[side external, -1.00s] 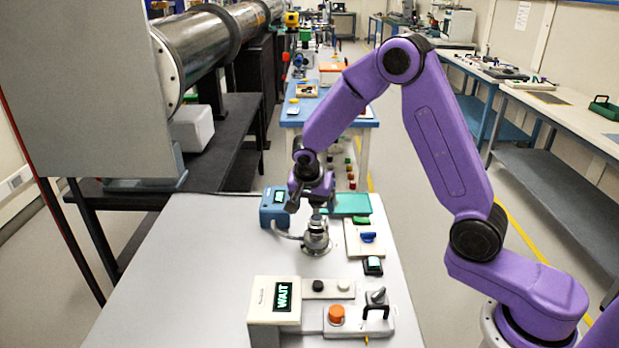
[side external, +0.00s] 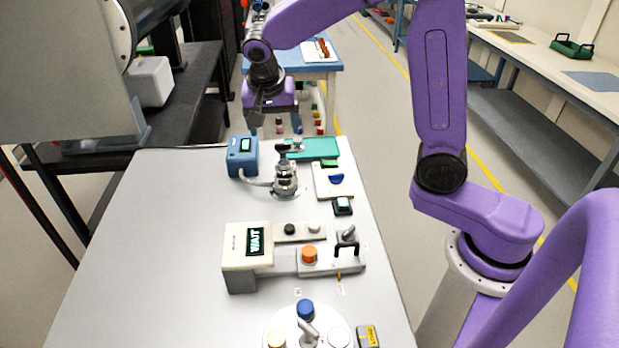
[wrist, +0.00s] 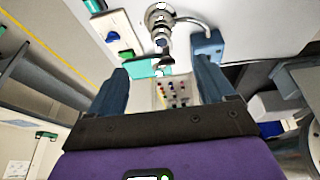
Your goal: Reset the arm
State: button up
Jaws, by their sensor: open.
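My gripper (side external: 273,122) is open, with its fingers pointing down, above the far end of the grey table (side external: 170,240). In the wrist view its two dark blue fingers (wrist: 160,85) stand wide apart with nothing held between them. A round metal post (side external: 285,180) with a dark lever-like top stands on the table, nearer the camera than my gripper. The post also shows at the top of the wrist view (wrist: 158,18), beyond the fingertips and apart from them.
Near the post are a blue display box (side external: 242,156), a teal tray (side external: 316,147) and a white panel with a blue knob (side external: 336,178). Closer stand a box reading WAIT (side external: 250,245), an orange button (side external: 309,254) and a round white plate (side external: 275,320). The table's left side is clear.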

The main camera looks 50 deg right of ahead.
jog(key=s+f+n+g+y, duration=0.2)
jog(key=s+n+y, duration=0.1)
jog(key=s+n, duration=1.9)
jog(key=s, duration=0.8)
jog(key=shift+s+d+y, duration=0.2)
jog(key=shift+d+y, duration=0.05)
jog(key=shift+y, duration=0.15)
